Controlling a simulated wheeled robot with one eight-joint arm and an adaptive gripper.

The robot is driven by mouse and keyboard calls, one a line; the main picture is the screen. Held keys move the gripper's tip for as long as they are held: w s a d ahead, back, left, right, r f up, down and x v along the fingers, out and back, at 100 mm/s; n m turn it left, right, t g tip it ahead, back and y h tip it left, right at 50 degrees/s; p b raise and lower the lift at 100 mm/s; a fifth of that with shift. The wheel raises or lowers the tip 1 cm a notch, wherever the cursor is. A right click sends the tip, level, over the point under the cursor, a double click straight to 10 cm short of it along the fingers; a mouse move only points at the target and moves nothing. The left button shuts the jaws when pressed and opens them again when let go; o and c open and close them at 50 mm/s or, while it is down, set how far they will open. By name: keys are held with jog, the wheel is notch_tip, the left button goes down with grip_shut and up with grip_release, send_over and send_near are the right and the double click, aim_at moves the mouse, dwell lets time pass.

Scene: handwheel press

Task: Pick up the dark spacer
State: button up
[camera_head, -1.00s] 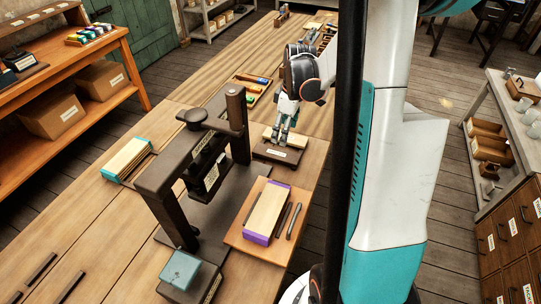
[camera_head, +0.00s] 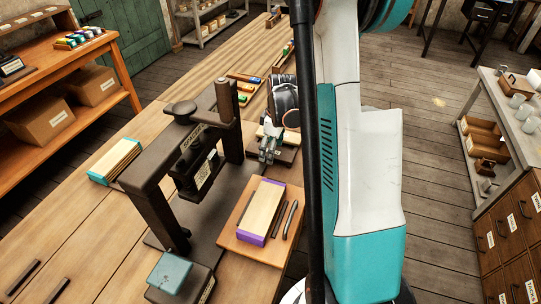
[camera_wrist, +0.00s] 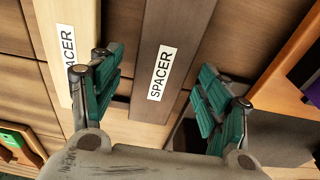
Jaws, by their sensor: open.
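The dark spacer (camera_wrist: 165,60) is a dark brown bar with a white SPACER label, running lengthwise between my fingers in the wrist view. In the head view the dark spacer (camera_head: 287,156) lies on the bench to the right of the press, partly covered by my gripper. A pale spacer (camera_wrist: 66,20) lies beside it on the left in the wrist view. My gripper (camera_wrist: 160,95) is open, with a finger on each side of the dark spacer and nothing held. In the head view my gripper (camera_head: 268,150) is low over the spacers; contact cannot be told.
The dark handwheel press (camera_head: 150,180) stands close on the left, with a tall post. A wooden board (camera_head: 232,228) with a pale, purple-ended block and dark rods lies in front. A teal-ended stack (camera_head: 115,160) is at left. Small coloured items lie behind.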

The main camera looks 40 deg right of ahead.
jog(key=c, duration=1.2)
jog(key=shift+r, duration=0.1)
